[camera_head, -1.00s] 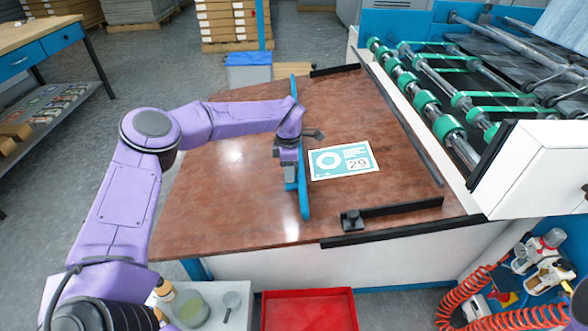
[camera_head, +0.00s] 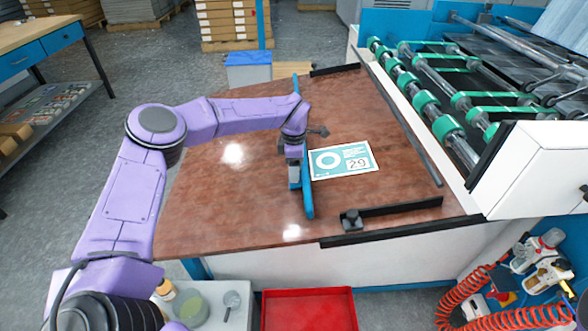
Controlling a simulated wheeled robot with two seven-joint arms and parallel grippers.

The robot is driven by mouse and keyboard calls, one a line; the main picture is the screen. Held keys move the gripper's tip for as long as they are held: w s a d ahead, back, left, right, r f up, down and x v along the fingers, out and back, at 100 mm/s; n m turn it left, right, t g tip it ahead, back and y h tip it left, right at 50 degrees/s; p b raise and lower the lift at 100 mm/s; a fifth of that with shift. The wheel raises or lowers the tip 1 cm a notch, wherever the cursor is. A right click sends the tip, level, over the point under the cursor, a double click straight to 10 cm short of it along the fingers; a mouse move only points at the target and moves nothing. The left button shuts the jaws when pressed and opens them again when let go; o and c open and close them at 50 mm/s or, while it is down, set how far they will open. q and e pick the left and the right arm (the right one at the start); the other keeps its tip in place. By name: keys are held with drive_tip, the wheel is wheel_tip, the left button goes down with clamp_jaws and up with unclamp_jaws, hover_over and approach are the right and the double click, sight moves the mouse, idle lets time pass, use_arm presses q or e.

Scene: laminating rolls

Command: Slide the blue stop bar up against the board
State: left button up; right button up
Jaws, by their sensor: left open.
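The blue stop bar (camera_head: 307,197) lies lengthwise across the brown table, its middle partly hidden by my left arm. The board (camera_head: 343,160), a white and teal printed sheet marked 29, lies flat just right of the bar. The bar's right side is at or very near the board's left edge; I cannot tell whether they touch. My left gripper (camera_head: 295,182) is open, pointing down at the left side of the bar, close against it. My right gripper is not in view.
A black corner guide (camera_head: 400,208) with a knob stands at the table's front right. A long dark rail (camera_head: 405,120) runs along the right side, beside the green-wheeled roller machine (camera_head: 425,100). The brown tabletop (camera_head: 220,200) left of the bar is clear. A red tray (camera_head: 308,308) sits below the front edge.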

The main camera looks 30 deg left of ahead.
use_arm(q)
wheel_tip(320, 180, up, 10)
drive_tip(key=shift+p, duration=0.45)
